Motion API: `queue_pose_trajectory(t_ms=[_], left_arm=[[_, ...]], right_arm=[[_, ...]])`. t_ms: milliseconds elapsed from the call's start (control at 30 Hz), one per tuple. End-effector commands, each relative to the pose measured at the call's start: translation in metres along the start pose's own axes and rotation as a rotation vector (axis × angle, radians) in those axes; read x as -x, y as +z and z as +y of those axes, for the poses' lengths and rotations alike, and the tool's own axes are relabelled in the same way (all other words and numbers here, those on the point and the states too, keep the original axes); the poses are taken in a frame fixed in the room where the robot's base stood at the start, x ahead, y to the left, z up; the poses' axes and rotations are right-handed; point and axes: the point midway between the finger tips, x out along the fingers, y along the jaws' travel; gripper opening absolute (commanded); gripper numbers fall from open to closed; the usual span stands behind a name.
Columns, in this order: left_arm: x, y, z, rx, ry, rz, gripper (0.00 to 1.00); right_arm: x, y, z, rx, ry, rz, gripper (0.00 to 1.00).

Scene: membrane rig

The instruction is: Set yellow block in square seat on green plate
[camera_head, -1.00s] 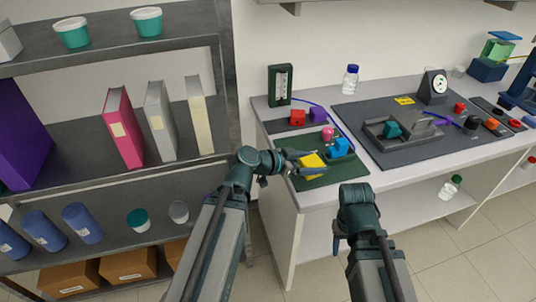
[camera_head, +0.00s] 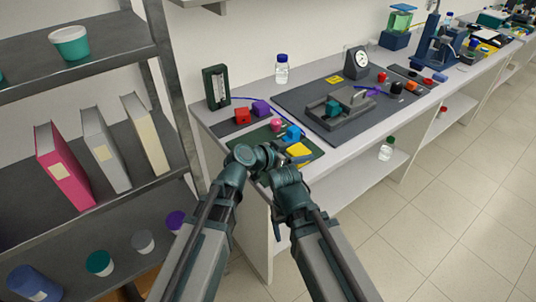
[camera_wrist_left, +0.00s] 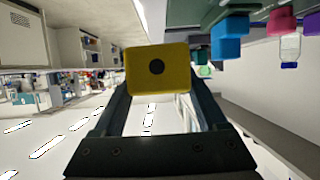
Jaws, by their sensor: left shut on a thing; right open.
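The yellow block (camera_head: 299,150) is at the near right part of the green plate (camera_head: 314,154) in the head view. My left gripper (camera_head: 286,153) is shut on it; the left wrist view shows the block (camera_wrist_left: 157,70) between both fingers, with a dark round mark on its face. A blue block (camera_head: 292,132) and a pink piece (camera_head: 276,125) stand on the plate just beyond. I cannot tell whether the yellow block touches the plate, and I cannot make out the square seat. My right gripper (camera_head: 276,221) is open and low at the table's front, partly hidden by its arm.
Red (camera_head: 242,116) and purple (camera_head: 260,107) blocks stand behind the plate. A grey fixture (camera_head: 350,112) with a teal block sits on the dark mat (camera_head: 300,98) to the right. A shelf unit (camera_head: 165,70) with books stands close on the left.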

Motion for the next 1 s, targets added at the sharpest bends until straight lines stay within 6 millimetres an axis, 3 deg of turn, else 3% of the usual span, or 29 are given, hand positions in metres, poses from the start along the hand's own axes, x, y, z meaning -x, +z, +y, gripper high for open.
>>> queue_pose_trajectory(t_ms=[33, 200, 433, 1000], left_arm=[[-0.012, -0.007, 0.011, -0.006, 0.012, 0.002, 0.0], [-0.03, -0.016, 0.03, -0.011, 0.023, 0.007, 0.0], [-0.031, -0.016, 0.028, -0.01, 0.023, 0.008, 0.0], [0.006, 0.013, -0.091, -0.011, 0.022, 0.008, 0.0]], right_arm=[[0.001, 0.0, 0.0, 0.0, 0.0, 0.0, 0.75], [0.002, 0.0, 0.0, 0.0, 0.0, 0.0, 0.75], [0.001, 0.0, 0.0, 0.0, 0.0, 0.0, 0.75], [-0.011, -0.001, -0.001, 0.0, 0.0, 0.0, 0.75]])
